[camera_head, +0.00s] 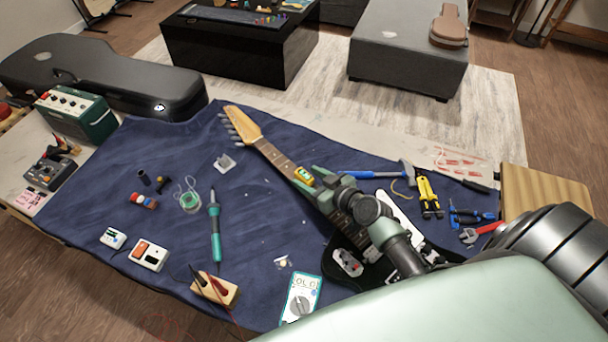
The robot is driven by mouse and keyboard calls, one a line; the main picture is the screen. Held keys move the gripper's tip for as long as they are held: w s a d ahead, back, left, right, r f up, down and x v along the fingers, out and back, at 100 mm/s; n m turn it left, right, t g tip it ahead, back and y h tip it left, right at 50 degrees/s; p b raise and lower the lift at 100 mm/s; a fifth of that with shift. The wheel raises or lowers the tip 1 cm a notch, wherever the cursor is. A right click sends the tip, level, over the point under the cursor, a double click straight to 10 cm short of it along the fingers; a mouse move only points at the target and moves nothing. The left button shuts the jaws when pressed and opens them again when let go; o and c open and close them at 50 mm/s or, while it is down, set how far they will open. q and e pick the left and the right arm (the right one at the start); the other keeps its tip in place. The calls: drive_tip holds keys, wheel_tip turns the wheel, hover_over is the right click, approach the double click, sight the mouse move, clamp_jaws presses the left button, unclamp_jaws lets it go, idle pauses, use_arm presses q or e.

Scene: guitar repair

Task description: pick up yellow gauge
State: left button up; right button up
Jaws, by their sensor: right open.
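The yellow gauge (304,174) is a small yellow piece with a dark mark, on the guitar neck (281,162) in the middle of the table. My right gripper (309,180) reaches in from the lower right, over the neck. Its green fingers are open, with their tips close around the gauge. I cannot tell whether they touch it. The gripper and my arm hide part of the neck and the dark guitar body (347,247). My left gripper is not in view.
The guitar lies on a blue cloth (262,215). A hammer (380,173), yellow-handled pliers (429,195) and other tools lie to the right. A black case (95,75) stands behind left.

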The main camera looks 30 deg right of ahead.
drive_tip(key=shift+x, duration=0.75)
drive_tip(key=shift+w+a+f, duration=0.1)
drive_tip(key=shift+w+f, duration=0.15)
drive_tip(key=shift+w, duration=0.25)
clamp_jaws()
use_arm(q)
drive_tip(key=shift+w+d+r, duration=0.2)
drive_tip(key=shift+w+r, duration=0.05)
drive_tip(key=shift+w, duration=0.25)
use_arm(e)
drive_tip(key=shift+r, duration=0.15)
